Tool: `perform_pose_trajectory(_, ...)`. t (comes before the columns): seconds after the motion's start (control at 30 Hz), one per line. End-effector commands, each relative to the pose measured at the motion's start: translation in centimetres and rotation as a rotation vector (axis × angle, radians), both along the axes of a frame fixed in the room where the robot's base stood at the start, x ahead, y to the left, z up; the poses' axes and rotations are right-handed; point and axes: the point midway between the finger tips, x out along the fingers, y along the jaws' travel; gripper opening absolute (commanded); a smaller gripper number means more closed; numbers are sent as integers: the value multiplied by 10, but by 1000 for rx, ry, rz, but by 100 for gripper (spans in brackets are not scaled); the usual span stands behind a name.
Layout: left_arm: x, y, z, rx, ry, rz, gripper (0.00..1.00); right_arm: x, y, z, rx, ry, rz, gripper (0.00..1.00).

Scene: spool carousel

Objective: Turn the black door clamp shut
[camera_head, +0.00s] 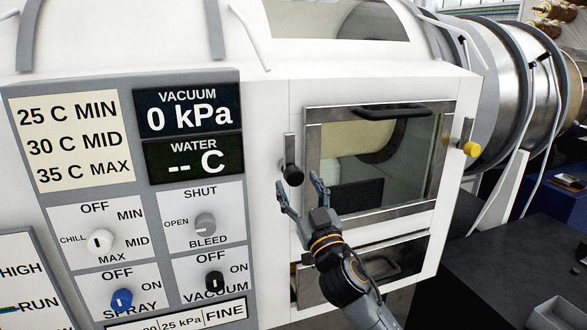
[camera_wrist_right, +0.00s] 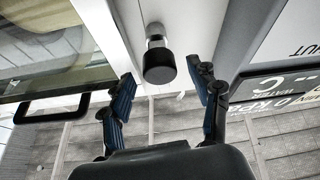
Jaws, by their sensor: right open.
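The black door clamp (camera_head: 292,174) is on the white cabinet front, at the left of the windowed door (camera_head: 426,207). Its grey lever stands upright with the black knob at the lower end, beside the door frame rather than across it. In the right wrist view the black knob (camera_wrist_right: 158,68) shows between the two fingers. My right gripper (camera_head: 297,183) is open just below the knob, one finger on each side, with no clear contact. It also shows in the right wrist view (camera_wrist_right: 161,78). My left gripper is not in view.
A yellow-knobbed clamp (camera_head: 470,148) is on the door's right side. A black handle (camera_head: 393,111) juts from the door's top. A lower drawer (camera_head: 380,268) is below. The control panel (camera_head: 140,200) with knobs lies to the left.

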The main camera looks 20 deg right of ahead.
Motion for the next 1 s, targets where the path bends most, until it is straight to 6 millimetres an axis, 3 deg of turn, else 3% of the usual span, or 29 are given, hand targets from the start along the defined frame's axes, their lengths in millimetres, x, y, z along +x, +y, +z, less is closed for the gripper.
perform_pose_trajectory(0.23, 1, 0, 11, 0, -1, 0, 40, 27, 2, 11, 1, 1, 1, 62)
perform_pose_trajectory(0.6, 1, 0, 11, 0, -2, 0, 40, 31, 3, 12, 1, 1, 1, 62)
perform_pose_trajectory(0.9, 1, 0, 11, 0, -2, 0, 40, 31, 2, 12, 0, 1, 1, 0)
perform_pose_trajectory(1.0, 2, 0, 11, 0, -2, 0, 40, 31, 2, 12, 0, 1, 1, 0)
